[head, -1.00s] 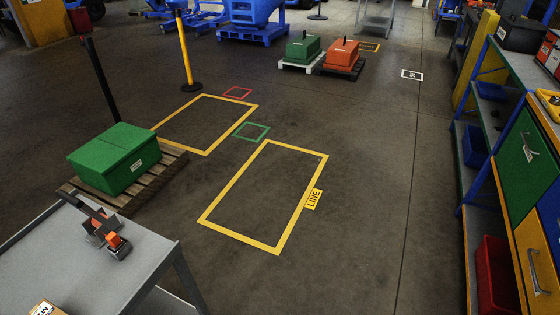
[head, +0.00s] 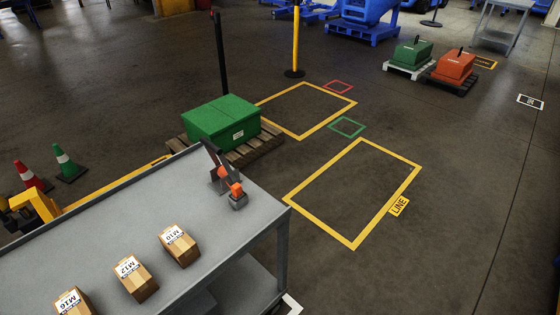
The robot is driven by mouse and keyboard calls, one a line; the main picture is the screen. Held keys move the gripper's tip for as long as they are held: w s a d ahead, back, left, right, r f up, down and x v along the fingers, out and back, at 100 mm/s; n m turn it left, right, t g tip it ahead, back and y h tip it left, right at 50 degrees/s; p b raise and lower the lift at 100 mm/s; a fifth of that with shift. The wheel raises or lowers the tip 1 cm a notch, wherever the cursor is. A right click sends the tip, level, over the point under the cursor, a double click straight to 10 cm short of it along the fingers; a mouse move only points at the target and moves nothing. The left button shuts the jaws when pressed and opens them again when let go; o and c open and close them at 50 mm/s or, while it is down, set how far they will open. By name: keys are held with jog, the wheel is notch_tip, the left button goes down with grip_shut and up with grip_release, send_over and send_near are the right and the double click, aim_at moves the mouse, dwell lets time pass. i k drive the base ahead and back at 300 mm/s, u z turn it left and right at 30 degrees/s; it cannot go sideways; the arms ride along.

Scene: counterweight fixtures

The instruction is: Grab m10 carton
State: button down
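The M10 carton (head: 180,246) is a small brown cardboard box with a white label on top reading M10. It sits upright on the grey table (head: 108,222), near the table's right long edge. It is the nearest of the labelled cartons to the table's far right corner. It stands apart from the M12 carton (head: 135,280), which is to its lower left. The M16 carton (head: 73,302) is further lower left, cut by the frame's bottom edge. My gripper is not in the head view.
A black and orange tool (head: 229,184) sits at the table's far end. Beyond it, a green box (head: 222,121) rests on a wooden pallet. Green (head: 68,164) and red (head: 32,176) cones stand left of the table. Yellow-framed floor right of the table is clear.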

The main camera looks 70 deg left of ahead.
aim_at(180, 245)
jog(key=u, duration=2.65)
jog(key=k, duration=0.35)
jog(key=u, duration=0.8)
jog(key=i, duration=0.55)
jog(key=u, duration=0.2)
jog(key=k, duration=0.55)
jog(key=z, duration=0.35)
jog(key=i, duration=0.2)
jog(key=u, duration=0.05)
